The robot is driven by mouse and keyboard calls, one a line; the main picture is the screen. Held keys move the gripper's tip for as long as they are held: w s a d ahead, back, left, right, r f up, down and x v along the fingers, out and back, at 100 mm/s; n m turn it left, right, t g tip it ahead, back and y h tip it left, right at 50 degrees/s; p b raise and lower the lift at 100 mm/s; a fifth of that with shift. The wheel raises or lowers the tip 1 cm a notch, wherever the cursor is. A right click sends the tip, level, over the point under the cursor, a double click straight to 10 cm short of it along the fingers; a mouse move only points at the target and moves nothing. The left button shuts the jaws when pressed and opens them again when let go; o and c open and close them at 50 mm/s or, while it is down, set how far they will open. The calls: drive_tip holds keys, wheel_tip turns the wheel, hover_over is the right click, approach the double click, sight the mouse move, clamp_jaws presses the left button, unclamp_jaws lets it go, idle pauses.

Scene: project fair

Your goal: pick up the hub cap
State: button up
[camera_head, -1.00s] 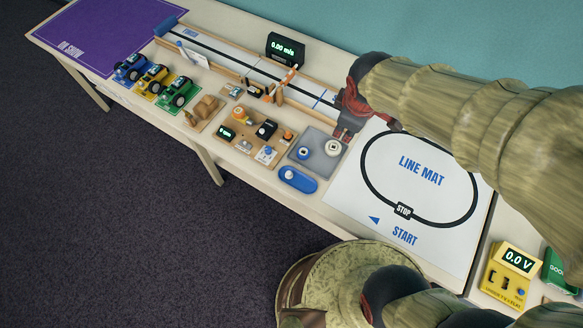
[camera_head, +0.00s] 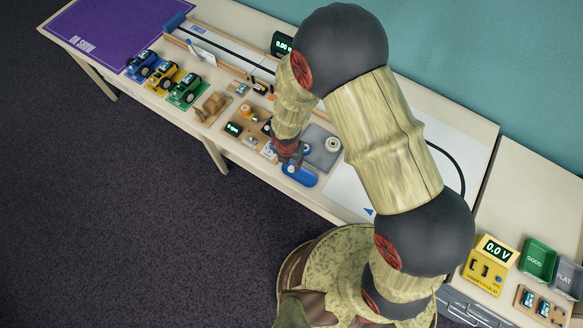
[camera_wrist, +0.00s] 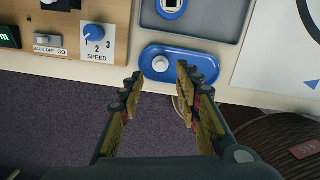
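The hub cap appears to be the small white round piece (camera_wrist: 160,63) lying in the left part of the blue oval tray (camera_wrist: 205,66). The blue tray also shows in the head view (camera_head: 302,177), partly behind my gripper (camera_head: 290,158), and there the white piece is hard to make out. In the wrist view my gripper (camera_wrist: 160,78) is open and empty. Its fingertips lie to either side of the white piece in the picture, the right one overlapping the tray. I cannot tell how high they are above it.
A grey tray (camera_head: 318,160) with a white round part (camera_head: 333,145) sits behind the blue tray. A wooden board with a speed knob (camera_wrist: 93,36) lies to the left. The table's front edge runs just before the blue tray. Toy cars (camera_head: 188,90) stand farther left.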

sight(291, 167)
drive_tip(key=f, duration=0.2)
drive_tip(key=f+b, duration=0.2)
drive_tip(key=f, duration=0.1)
drive_tip(key=shift+w+d+f, duration=0.1)
drive_tip(key=shift+w+f, duration=0.2)
drive_tip(key=shift+f, duration=0.05)
drive_tip(key=c, duration=0.3)
drive_tip(key=c, duration=0.5)
